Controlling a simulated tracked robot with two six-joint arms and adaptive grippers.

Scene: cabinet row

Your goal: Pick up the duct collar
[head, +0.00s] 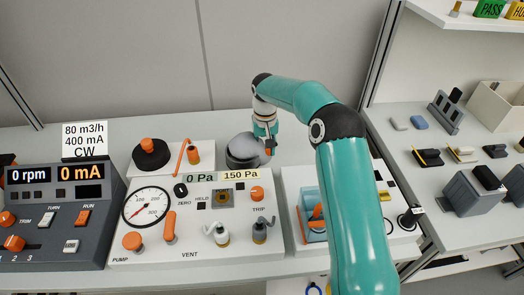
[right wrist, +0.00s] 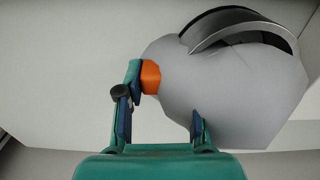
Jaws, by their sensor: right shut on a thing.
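The duct collar (head: 243,146) appears in the head view as a rounded grey piece above a dark round base at the back of the panel bench. In the right wrist view it is a large light-grey body (right wrist: 235,95) with a curved grey rim on top and an orange part at its left. My right gripper (head: 268,147) is at the collar's right side in the head view. Whether the collar touches the base below is hard to tell. My left gripper is out of view.
A pressure panel (head: 195,240) with a gauge, knobs and valves stands in front of the collar. A plate with an orange-topped knob (head: 148,146) is to its left. A shelf bench with small blocks (head: 465,200) lies at the right, beyond my right arm.

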